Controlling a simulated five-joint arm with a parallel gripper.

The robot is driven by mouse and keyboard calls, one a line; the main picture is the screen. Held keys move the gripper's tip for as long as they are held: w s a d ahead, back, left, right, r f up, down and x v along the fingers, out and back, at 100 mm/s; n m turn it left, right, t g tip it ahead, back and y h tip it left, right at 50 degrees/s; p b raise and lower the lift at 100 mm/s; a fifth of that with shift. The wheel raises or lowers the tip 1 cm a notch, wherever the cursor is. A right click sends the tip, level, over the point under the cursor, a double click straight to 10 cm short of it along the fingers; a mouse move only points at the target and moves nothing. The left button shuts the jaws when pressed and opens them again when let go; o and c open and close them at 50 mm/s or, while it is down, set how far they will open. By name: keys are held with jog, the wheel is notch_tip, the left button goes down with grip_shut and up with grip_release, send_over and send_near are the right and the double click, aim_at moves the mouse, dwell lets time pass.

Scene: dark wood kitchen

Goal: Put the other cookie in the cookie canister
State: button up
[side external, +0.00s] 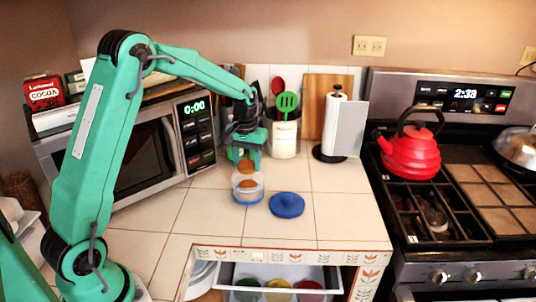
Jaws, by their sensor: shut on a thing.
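My gripper (246,158) points down over the counter and is shut on a brown cookie (246,166). The cookie is at the mouth of the clear cookie canister (249,197); I cannot tell whether it is just above the rim or slightly inside. Another brown cookie (248,185) shows through the canister's clear wall. The canister stands upright on the tiles with a bluish base. A round blue lid (287,204) with a knob lies on the counter to its right, apart from it.
A microwave (140,150) stands to the left, with boxes on top. Behind are a utensil crock (286,140), a cutting board (318,105) and a paper towel holder (344,125). A stove with a red kettle (411,150) is at right. An open drawer (280,272) with coloured bowls is in front.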

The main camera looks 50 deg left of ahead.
jog(key=shift+f, duration=1.15)
jog(key=o, duration=1)
jog(key=shift+o, duration=0.2)
jog(key=shift+r, duration=0.1)
jog(key=shift+r, duration=3.8)
